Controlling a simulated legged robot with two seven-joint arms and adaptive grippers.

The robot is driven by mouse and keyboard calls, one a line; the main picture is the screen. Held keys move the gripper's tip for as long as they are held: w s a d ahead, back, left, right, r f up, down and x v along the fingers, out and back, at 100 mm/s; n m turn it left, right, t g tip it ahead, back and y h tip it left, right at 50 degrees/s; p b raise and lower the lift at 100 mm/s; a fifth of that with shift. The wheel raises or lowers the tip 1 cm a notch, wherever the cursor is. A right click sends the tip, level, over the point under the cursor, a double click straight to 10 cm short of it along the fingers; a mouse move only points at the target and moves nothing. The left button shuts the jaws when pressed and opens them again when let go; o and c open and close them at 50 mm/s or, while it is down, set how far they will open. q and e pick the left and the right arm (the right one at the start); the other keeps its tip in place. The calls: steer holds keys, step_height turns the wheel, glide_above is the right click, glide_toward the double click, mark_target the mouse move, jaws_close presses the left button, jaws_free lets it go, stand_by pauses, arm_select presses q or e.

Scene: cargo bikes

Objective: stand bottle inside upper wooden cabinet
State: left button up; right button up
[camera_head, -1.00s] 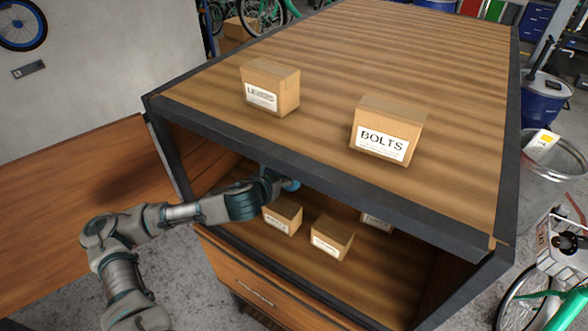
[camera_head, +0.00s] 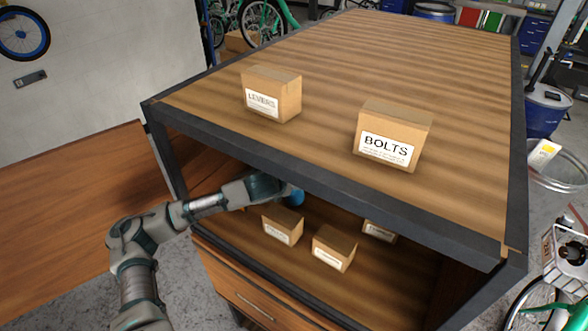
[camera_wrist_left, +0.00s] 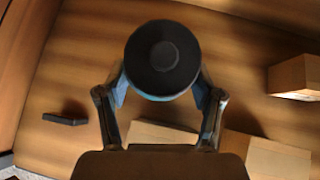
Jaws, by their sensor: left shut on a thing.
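The wooden cabinet (camera_head: 325,182) has a dark metal frame and an open upper compartment under its top. My left arm reaches into this compartment from the left. My left gripper (camera_wrist_left: 161,95) is shut on a bottle with a black round cap (camera_wrist_left: 162,58) and a blue body, seen from above in the left wrist view. In the head view a small blue part of the bottle (camera_head: 293,196) shows just beyond the gripper, below the cabinet's top edge. Whether the bottle's base touches the shelf cannot be told. My right gripper is not in view.
Three small cardboard boxes stand inside the compartment: a left one (camera_head: 283,225), a middle one (camera_head: 334,248) and a back one (camera_head: 380,229). A LEVERS box (camera_head: 271,94) and a BOLTS box (camera_head: 392,135) stand on top. A dark flat object (camera_wrist_left: 65,119) lies on the shelf.

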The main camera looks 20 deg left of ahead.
arm_select(q)
steer(key=w+g+p, duration=0.1)
steer(key=p, duration=0.1)
steer(key=w+f+g+p, duration=0.1)
steer(key=w+g+p, duration=0.1)
steer(key=shift+w+a, duration=0.2)
steer(key=shift+w, duration=0.1)
steer(key=o, duration=1.1)
steer(key=shift+p, duration=0.3)
steer(key=o, duration=0.4)
steer(key=shift+c, duration=0.2)
steer(key=shift+o, duration=0.3)
steer(key=shift+w, duration=0.1)
steer(key=shift+a, duration=0.1)
